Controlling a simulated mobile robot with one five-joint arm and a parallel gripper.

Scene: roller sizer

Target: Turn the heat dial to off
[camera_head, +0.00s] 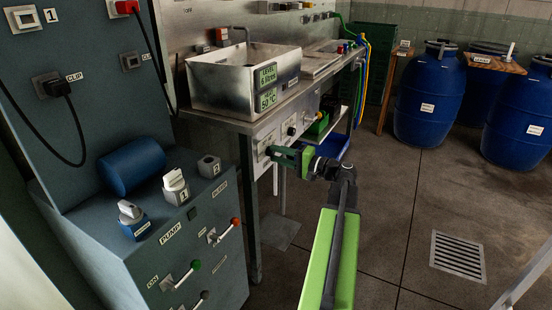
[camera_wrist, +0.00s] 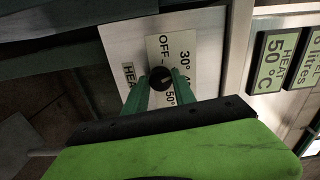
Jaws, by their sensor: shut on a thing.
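The heat dial (camera_wrist: 158,75) is a small round black knob on a pale scale plate (camera_wrist: 158,48) marked OFF, 30° and 50° in the wrist view. A HEAT label, partly hidden, is beside it. My gripper (camera_wrist: 160,82) is shut on the dial, with one green finger on each side. Which mark the dial points at is not clear. In the head view my gripper (camera_head: 275,155) reaches the front panel (camera_head: 259,146) under the steel tank (camera_head: 228,84) and hides the dial.
More controls (camera_head: 292,130) sit on the panel right of my gripper. A grey-blue console (camera_head: 165,240) with knobs and levers stands at the left. Blue barrels (camera_head: 425,110) stand at the back right. The floor (camera_head: 400,215) right of my arm is clear, with a drain grate (camera_head: 458,256).

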